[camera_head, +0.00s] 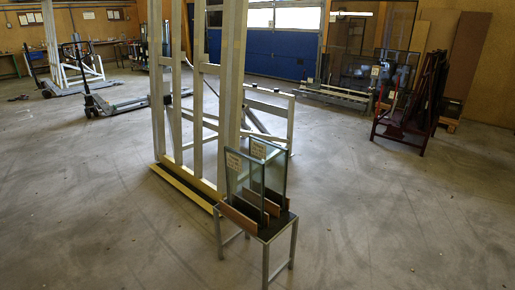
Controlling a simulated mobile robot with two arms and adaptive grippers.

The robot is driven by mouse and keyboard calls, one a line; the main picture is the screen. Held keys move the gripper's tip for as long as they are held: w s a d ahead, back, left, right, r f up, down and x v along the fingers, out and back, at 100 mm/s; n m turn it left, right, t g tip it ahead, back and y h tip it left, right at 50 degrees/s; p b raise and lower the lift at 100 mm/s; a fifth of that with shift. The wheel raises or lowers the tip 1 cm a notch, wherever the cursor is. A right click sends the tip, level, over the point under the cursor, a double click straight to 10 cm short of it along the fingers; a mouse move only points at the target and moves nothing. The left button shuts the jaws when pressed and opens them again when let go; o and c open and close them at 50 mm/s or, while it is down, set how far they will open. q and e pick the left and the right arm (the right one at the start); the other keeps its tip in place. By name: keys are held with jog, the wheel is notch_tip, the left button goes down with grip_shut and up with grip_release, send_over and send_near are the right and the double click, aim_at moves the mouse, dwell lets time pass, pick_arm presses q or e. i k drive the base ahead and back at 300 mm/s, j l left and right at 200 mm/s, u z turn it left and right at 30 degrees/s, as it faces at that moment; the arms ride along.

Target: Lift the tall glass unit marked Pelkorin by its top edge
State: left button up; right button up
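Two upright glass units stand side by side in slots on a small metal stand (294,243). The left glass unit (243,184) has a paper label (234,162) near its top. The right glass unit (276,176) also has a label (258,149), and its top edge shows higher in the picture. The label writing is too small to read, so I cannot tell which unit is marked Pelkorin. Brown boards (236,216) flank the lower edges of the glass and partly hide them. Neither of my grippers is in view.
A tall pale frame rack (232,80) stands close behind and left of the stand. Pallet trucks (117,104) are at the back left. A dark red rack (402,116) and leaning panels are at the back right. The floor in front and to the right is clear.

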aim_at(275, 157)
jog(key=i+l, duration=0.1)
jog(key=i, duration=0.9)
